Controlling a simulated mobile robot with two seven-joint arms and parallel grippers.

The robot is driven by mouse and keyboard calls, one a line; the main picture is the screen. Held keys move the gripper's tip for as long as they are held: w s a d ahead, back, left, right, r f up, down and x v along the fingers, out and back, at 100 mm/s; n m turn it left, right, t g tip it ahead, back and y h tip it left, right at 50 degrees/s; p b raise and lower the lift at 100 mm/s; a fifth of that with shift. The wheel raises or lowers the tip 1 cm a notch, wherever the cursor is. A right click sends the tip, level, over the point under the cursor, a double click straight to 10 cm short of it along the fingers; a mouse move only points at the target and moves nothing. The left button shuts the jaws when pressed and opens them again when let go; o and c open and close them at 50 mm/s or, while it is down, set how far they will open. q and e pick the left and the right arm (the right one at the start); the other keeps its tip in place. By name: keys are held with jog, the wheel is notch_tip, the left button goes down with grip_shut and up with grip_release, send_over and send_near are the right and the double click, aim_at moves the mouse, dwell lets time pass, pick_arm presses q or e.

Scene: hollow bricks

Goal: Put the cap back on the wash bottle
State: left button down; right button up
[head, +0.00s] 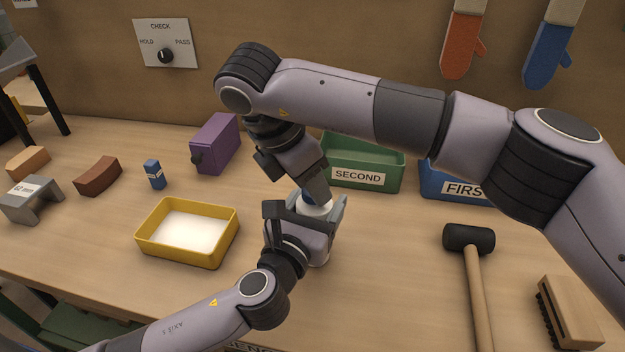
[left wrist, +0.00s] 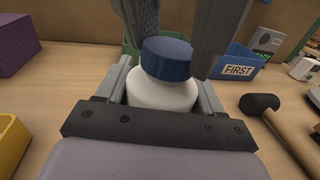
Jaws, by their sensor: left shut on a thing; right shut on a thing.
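The wash bottle (head: 317,210) is white and stands upright on the bench, mostly hidden by my grippers. In the left wrist view its rounded white shoulder (left wrist: 163,96) shows. My left gripper (head: 305,212) is shut around the bottle body from the front. The blue cap (left wrist: 167,59) is at the bottle's mouth, right above the shoulder; I cannot tell whether it is seated or just over the neck. My right gripper (head: 312,192) comes down from above, its fingers on both sides of the cap, shut on it.
A yellow tray (head: 150,248) stands left of the bottle. Behind are a green SECOND bin (head: 375,158) and a blue FIRST bin (head: 440,185). A mallet (head: 470,240) and a brush (head: 568,315) lie right. A purple box (head: 216,145) stands back left.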

jog(key=m+g, duration=0.1)
jog(key=m, duration=0.1)
jog(key=m+g, duration=0.1)
jog(key=m, duration=0.2)
jog(key=m+g, duration=0.1)
jog(key=m, duration=0.1)
jog(key=shift+w+m+h, duration=0.25)
jog(key=shift+m+h, duration=0.05)
jog(key=shift+h, duration=0.1)
jog(key=o, duration=1)
jog(key=shift+r, duration=2.25)
jog(key=shift+c, duration=0.4)
